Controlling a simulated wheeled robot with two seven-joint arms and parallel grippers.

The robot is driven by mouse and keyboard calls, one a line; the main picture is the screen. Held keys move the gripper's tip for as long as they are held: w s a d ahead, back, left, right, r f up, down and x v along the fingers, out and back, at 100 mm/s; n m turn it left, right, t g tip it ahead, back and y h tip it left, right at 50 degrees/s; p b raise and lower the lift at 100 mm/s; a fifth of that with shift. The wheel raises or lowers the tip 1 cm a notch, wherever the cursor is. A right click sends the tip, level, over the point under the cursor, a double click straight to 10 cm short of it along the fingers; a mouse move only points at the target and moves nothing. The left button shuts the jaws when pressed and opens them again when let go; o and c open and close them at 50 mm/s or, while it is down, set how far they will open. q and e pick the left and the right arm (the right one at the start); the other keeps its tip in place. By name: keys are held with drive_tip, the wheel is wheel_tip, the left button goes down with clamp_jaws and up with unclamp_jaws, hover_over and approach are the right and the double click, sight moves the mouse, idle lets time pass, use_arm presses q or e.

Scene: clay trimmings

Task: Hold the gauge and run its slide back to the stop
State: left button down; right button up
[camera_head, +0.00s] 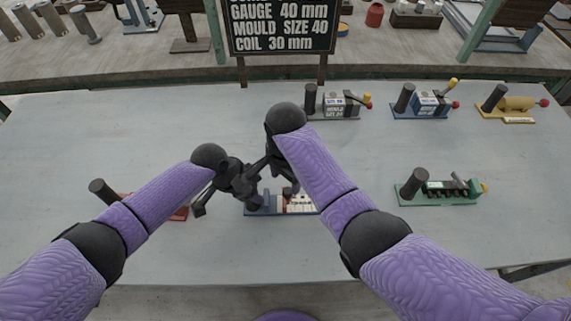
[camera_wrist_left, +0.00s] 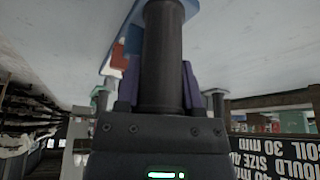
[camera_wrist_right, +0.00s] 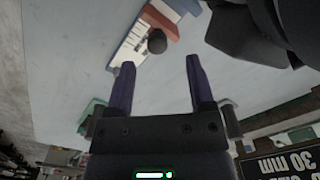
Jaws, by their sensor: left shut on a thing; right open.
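The gauge (camera_head: 262,212) lies at the middle of the table, with a blue base, a pale scale and a dark upright post. My left gripper (camera_head: 252,200) is shut on the post (camera_wrist_left: 162,60), which stands between its purple fingers in the left wrist view. My right gripper (camera_head: 288,188) is open above the gauge's right part. In the right wrist view its spread fingers (camera_wrist_right: 160,85) have nothing between them. Beyond them show the pale scale (camera_wrist_right: 131,46), a dark round knob (camera_wrist_right: 157,41) and a reddish part (camera_wrist_right: 160,14). My arms partly hide the gauge.
A green-based device (camera_head: 440,192) stands at right. Grey (camera_head: 338,105), blue (camera_head: 421,104) and yellow (camera_head: 512,104) devices stand at the back right. A red-based device (camera_head: 180,214) is partly behind my left arm. A sign (camera_head: 282,25) stands at the back. The table's front is clear.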

sight(285, 190)
wheel_tip(285, 190, up, 8)
drive_tip(key=shift+f, duration=0.15)
use_arm(q)
drive_tip(key=shift+c, duration=0.7)
unclamp_jaws()
